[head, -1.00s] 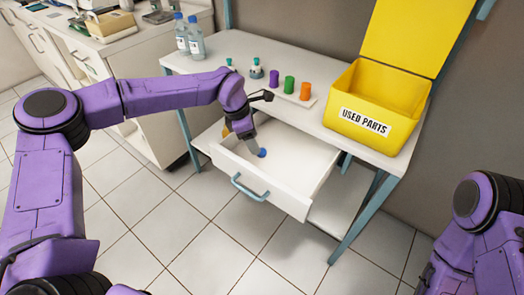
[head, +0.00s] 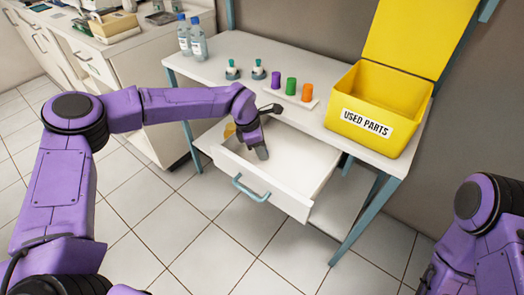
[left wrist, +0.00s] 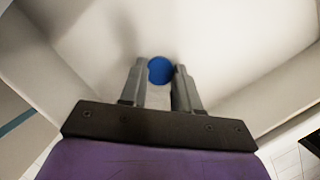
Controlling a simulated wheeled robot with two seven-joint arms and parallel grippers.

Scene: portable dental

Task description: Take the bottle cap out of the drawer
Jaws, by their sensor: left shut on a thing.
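The drawer (head: 283,197) under the white table is pulled open, with a light blue handle (head: 250,189) on its front. My left gripper (head: 262,153) reaches down into the drawer. In the left wrist view, the blue bottle cap (left wrist: 160,68) sits between the fingertips, and the gripper is shut on it. The white drawer floor lies behind the cap; I cannot tell whether the cap still touches it. In the head view the cap is hidden by the gripper. My right arm shows at the lower right, its gripper out of view.
A yellow "USED PARTS" box (head: 378,108) with its lid up stands at the table's right end. Purple, green and orange cylinders (head: 291,86) stand on a small white tray. Two teal-topped items (head: 258,70) and two clear bottles (head: 198,42) stand further left.

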